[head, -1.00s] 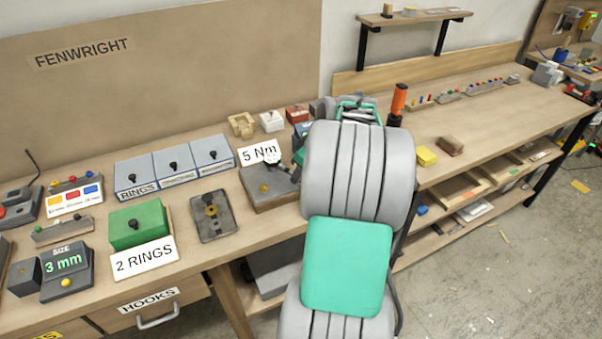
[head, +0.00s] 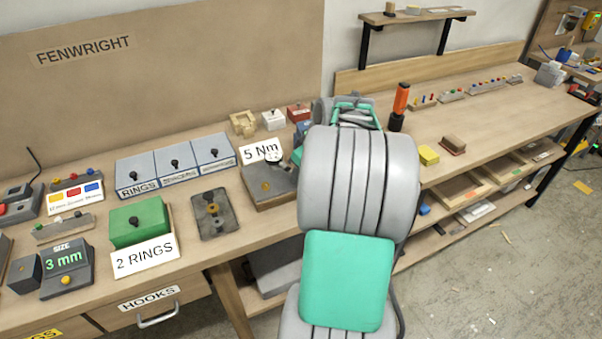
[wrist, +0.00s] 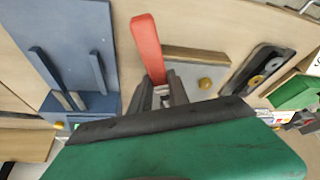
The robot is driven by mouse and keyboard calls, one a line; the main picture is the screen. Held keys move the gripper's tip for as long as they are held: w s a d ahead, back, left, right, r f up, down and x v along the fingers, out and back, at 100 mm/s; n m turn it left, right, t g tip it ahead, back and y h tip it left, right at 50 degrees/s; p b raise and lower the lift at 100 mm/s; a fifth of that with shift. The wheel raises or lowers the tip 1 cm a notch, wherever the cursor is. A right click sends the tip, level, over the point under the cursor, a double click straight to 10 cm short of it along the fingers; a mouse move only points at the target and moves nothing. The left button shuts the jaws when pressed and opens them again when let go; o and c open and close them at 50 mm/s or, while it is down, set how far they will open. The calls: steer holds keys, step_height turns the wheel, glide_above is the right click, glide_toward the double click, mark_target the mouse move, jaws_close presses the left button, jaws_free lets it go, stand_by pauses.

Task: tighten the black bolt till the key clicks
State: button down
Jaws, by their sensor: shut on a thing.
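My gripper (wrist: 162,97) is shut on a red-handled tool (wrist: 147,42), which looks like the key. The red handle points up in the wrist view; its working end is hidden. In the head view my arm hides the gripper and tool. A grey plate (head: 225,224) lies on the bench with a dark bolt-like piece (head: 209,195) and a brass one on it. I cannot tell for sure that the dark piece is the black bolt. The plate also shows in the wrist view (wrist: 243,86), to the right of my gripper, apart from it.
A block with a brass knob (wrist: 205,83) lies between gripper and plate, near the "5 Nm" sign (head: 258,150). A blue stand with two uprights (wrist: 68,45) is left of my gripper. A green box (head: 150,232) and blue boxes (head: 172,165) stand beside the plate.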

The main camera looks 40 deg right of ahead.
steer(key=shift+w+a+m+h+b, duration=0.1)
steer(key=shift+a+m+h+b, duration=0.7)
steer(key=shift+a+m, duration=0.75)
stand_by(2.2)
steer(key=shift+d, duration=0.2)
steer(key=shift+d+n+y, duration=0.5)
steer(key=shift+d+n, duration=0.15)
steer(key=shift+n, duration=0.1)
steer(key=shift+r, duration=0.15)
steer(key=shift+r+p, duration=1.95)
steer(key=shift+r, duration=0.5)
steer(key=shift+a, duration=0.1)
